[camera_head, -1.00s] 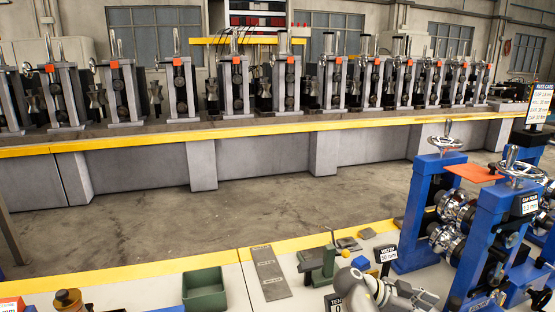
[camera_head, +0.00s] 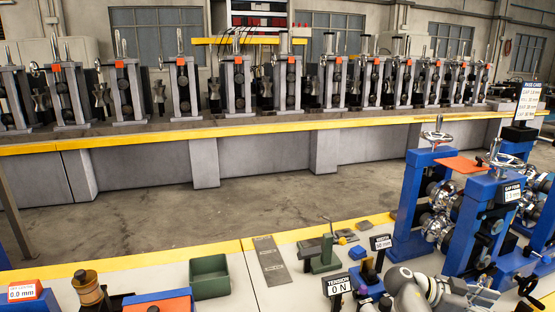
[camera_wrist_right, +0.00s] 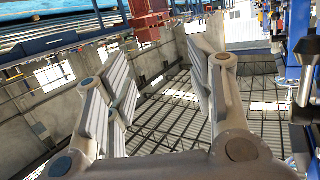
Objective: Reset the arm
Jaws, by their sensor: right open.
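My right arm (camera_head: 408,287) enters at the bottom edge, right of centre, in the head view, pale grey and partly cut off by the frame. Its gripper (camera_head: 458,293) points right, low in front of the blue roll stand (camera_head: 470,220). In the wrist view the right gripper (camera_wrist_right: 168,62) has its two fingers spread wide with nothing between them. My left gripper is in neither view.
A green tray (camera_head: 210,278), a flat grey plate (camera_head: 271,260) and a small green vise-like fixture (camera_head: 320,254) lie on the bench. The tension sign (camera_head: 338,286) and a handwheel (camera_head: 528,285) stand close to the right arm. A long roll line (camera_head: 250,130) runs behind an open floor.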

